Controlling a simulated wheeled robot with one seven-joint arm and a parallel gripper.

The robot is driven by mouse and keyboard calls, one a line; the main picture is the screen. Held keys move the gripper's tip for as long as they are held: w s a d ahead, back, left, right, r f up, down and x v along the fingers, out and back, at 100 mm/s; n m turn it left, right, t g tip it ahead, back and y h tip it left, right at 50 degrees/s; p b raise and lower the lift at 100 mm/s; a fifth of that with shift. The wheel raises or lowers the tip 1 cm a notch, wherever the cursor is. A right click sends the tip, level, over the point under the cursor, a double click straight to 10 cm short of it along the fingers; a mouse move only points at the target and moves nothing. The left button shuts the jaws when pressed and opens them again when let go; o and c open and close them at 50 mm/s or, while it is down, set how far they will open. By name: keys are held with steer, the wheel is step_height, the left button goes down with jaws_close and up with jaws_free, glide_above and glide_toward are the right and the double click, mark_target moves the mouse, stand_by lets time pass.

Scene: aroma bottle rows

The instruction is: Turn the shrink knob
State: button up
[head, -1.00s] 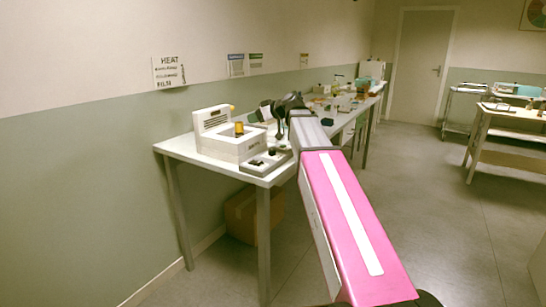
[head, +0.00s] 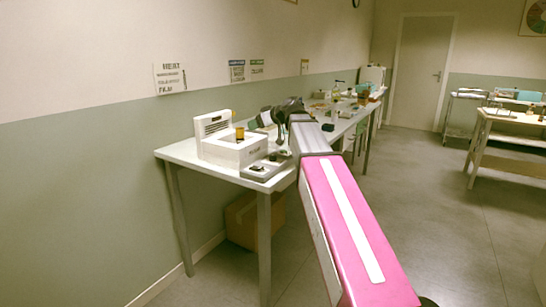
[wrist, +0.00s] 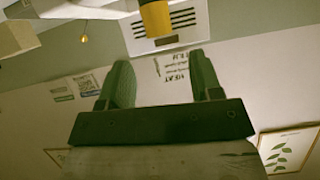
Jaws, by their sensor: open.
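A low grey-white control box (head: 274,172) sits at the table's front corner in the head view. It carries small dark controls; one dark knob (head: 257,168) shows on its left part, but I cannot read a label. Beside it stands a white machine (head: 232,154) with an upright slotted back panel and a yellow-topped amber bottle (head: 239,133). My gripper (head: 273,120) is over the table behind the control box, apart from the knob. In the wrist view its two dark fingers (wrist: 161,82) are spread with nothing between them. The knob is not clear in that view.
The white table (head: 185,152) runs back along the wall with several small items on its far part. A cardboard box (head: 242,216) lies underneath. The floor (head: 440,220) to the right is open, with another table (head: 510,130) further off.

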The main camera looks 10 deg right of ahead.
steer(key=f+m+g+h, duration=0.1)
steer(key=m+g+h, duration=0.7)
steer(key=m+h, duration=0.2)
steer(key=m, duration=0.6)
glide_above(273, 156)
step_height(273, 156, down, 11)
steer(key=shift+r, duration=0.1)
steer(key=c, duration=0.9)
